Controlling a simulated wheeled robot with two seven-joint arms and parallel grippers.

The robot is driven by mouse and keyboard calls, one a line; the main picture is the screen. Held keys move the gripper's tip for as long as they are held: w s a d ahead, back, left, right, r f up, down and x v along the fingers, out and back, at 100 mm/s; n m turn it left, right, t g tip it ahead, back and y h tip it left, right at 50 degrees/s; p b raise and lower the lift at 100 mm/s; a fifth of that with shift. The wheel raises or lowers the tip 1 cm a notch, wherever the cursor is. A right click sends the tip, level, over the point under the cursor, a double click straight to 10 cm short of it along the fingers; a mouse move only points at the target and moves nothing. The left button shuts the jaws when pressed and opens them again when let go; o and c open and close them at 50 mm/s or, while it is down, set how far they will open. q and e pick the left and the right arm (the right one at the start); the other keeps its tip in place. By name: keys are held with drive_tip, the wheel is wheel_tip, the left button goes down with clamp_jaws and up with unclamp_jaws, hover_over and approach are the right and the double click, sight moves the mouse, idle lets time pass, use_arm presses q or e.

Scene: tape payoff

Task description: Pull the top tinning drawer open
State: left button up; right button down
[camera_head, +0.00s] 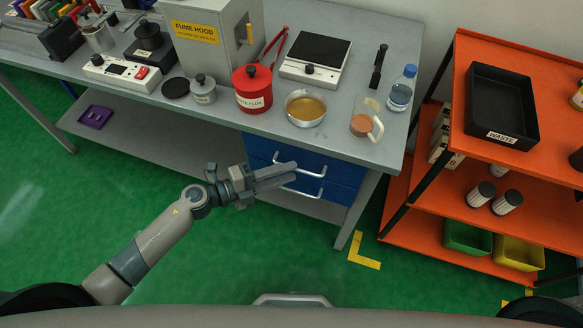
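The blue drawer unit hangs under the right part of the grey workbench. Its top drawer (340,171) looks closed and has a pale bar handle (314,174). A second blue drawer (338,192) with a similar handle sits below it. My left gripper (294,172) reaches in from the left, its fingers pointing right in front of the drawers. My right gripper is out of view.
The bench (385,140) carries a red flux pot (254,98), a bowl (306,112), a beaker (361,125) and a bottle (401,92) above the drawers. An orange shelf rack (476,152) stands to the right. The green floor in front of the drawers is clear.

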use_arm(q)
drive_tip(key=shift+x, duration=1.05)
drive_tip(key=shift+c, duration=0.3)
clamp_jaws()
idle(0.5)
